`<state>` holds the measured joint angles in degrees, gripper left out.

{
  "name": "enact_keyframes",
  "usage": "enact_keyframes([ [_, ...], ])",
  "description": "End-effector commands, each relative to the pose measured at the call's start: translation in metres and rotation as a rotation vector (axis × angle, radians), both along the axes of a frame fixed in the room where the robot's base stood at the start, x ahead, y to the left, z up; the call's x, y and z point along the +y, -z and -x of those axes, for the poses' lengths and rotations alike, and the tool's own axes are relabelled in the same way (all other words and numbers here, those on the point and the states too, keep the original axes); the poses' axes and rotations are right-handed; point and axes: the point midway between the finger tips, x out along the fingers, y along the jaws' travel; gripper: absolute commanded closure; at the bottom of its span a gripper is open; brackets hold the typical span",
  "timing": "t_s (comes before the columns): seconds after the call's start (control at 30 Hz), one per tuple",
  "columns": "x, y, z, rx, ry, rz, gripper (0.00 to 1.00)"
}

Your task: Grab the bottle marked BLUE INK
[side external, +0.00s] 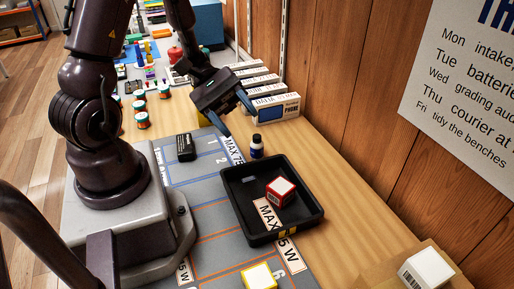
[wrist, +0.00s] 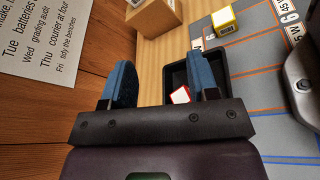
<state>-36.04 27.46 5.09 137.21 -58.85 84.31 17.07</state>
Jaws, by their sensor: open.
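A small dark bottle with a black cap and a pale label (side external: 257,147) stands upright beside the back edge of the black tray in the side view. Its label is too small to read. My gripper (side external: 241,122) is open and empty, above the bottle and a little to its left in the side view, apart from it. In the wrist view my gripper (wrist: 164,65) shows two blue fingers spread wide with nothing held between them. The bottle cannot be made out in the wrist view.
The black tray (side external: 311,222) holds a red and white box (side external: 281,190). A black block (side external: 186,147) lies on the grey mat. A row of phone boxes (side external: 275,107) stands behind by the wooden wall. A yellow box (side external: 259,277) and a cardboard box with a white box (side external: 427,268) are in front.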

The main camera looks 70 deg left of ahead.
Motion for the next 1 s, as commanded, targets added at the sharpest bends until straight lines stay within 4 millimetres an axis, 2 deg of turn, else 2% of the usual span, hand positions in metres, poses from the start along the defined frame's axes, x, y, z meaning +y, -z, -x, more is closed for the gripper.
enact_keyframes([
  [0.13,0.033,0.032,-0.013,0.072,-0.322,0.244,0.46],
  [0.27,0.068,0.067,-0.015,0.102,-0.624,0.409,0.46],
  [0.43,0.109,0.12,0.002,0.127,-1.015,0.552,0.46],
  [0.6,0.129,0.158,0.025,0.139,-1.27,0.6,0.46],
  [0.77,0.134,0.17,0.032,0.142,-1.351,0.607,0.46],
  [0.87,0.134,0.17,0.021,0.139,-1.357,0.608,0.46],
  [1.0,0.132,0.17,-0.006,0.138,-1.352,0.607,0.46],
])
